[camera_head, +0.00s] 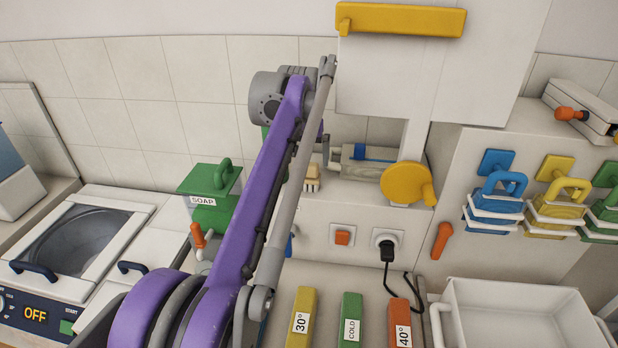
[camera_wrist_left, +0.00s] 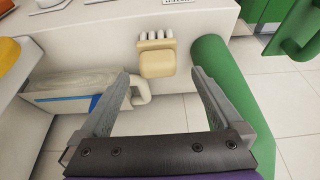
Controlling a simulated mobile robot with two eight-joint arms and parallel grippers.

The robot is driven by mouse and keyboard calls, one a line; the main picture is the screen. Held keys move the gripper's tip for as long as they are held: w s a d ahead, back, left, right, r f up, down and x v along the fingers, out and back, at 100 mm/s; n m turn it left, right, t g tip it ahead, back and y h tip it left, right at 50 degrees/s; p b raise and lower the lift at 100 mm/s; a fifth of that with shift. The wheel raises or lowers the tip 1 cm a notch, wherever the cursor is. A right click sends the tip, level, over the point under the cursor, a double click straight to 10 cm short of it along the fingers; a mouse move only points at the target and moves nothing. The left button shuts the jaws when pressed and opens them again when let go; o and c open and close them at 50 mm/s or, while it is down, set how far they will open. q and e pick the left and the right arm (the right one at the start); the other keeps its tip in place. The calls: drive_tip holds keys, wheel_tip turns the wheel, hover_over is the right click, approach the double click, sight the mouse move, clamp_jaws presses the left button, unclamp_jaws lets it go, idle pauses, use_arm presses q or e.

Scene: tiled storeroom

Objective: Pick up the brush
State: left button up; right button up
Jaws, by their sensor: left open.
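The brush (camera_head: 312,178) is a small beige block with white bristles, resting on the white ledge just right of my purple arm in the head view. In the left wrist view the brush (camera_wrist_left: 157,60) is near the top middle, bristles pointing up in the picture. My left gripper (camera_wrist_left: 161,73) is open and empty, its two grey fingers spread to either side of the brush's lower end in that picture, with the brush beyond the tips. In the head view my arm hides most of this gripper. My right gripper is not in view.
A large green rounded part (camera_wrist_left: 232,95) is close to the right finger. In the head view, the green soap box (camera_head: 212,190) stands left of my arm and a yellow knob (camera_head: 407,184) right.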

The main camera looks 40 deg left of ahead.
sight(309, 163)
use_arm(q)
drive_tip(key=x, duration=0.3)
drive_tip(key=shift+w+f, duration=0.25)
drive_tip(key=shift+f, duration=0.05)
drive_tip(key=c, duration=1.5)
wheel_tip(309, 163, up, 10)
drive_tip(key=shift+r+p, duration=0.1)
drive_tip(key=shift+p, duration=0.65)
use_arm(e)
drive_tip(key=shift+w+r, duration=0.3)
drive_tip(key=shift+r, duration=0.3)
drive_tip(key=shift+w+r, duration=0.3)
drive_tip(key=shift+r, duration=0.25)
